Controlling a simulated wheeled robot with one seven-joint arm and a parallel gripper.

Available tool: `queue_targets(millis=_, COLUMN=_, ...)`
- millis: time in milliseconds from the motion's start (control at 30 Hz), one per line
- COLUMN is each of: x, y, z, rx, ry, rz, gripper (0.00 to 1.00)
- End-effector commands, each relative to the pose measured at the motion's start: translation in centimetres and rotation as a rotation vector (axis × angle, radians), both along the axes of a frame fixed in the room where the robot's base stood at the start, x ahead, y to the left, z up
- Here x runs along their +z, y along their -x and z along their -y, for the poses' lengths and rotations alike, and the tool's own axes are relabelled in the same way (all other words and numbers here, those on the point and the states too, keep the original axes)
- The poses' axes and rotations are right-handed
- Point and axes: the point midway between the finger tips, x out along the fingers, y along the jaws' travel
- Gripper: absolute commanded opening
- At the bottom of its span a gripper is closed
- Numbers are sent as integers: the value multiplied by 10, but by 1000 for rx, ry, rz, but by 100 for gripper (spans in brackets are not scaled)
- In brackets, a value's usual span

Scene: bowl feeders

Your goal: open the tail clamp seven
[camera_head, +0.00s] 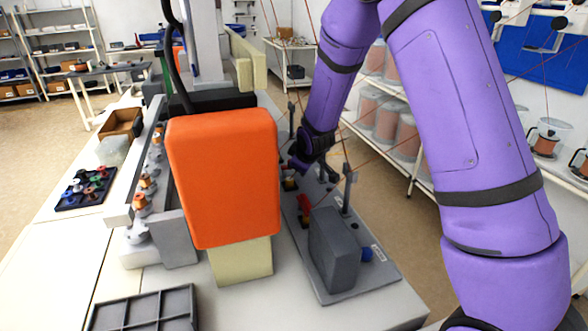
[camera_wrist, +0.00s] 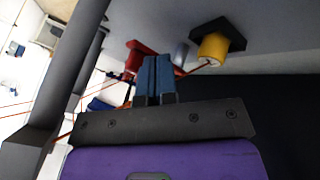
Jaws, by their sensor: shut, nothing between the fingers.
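My gripper (camera_wrist: 157,62) is shut and empty in the wrist view, its two blue-grey fingers side by side. A red lever-like part (camera_wrist: 140,52) shows just behind and left of the fingertips. I cannot tell whether they touch it. The red part also shows in the head view (camera_head: 304,207), on the grey base plate (camera_head: 362,287) below my arm's end. In the head view, my gripper's fingers are too small and dark to make out. I cannot read any label as tail clamp seven; the red part may belong to it.
A yellow cylinder (camera_wrist: 212,47) on a dark block sits right of the fingers. Thin posts (camera_head: 347,190) carry orange wire. A large orange housing (camera_head: 222,180) stands to the left.

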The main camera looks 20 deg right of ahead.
Motion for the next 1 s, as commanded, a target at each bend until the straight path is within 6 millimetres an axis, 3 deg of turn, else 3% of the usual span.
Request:
queue_targets(millis=667, x=0, y=-1, z=2, rx=-2, ry=1, rz=0, gripper=0)
queue_targets(millis=1000, x=0, y=11, z=-18, rx=-9, ry=1, rz=1, gripper=0)
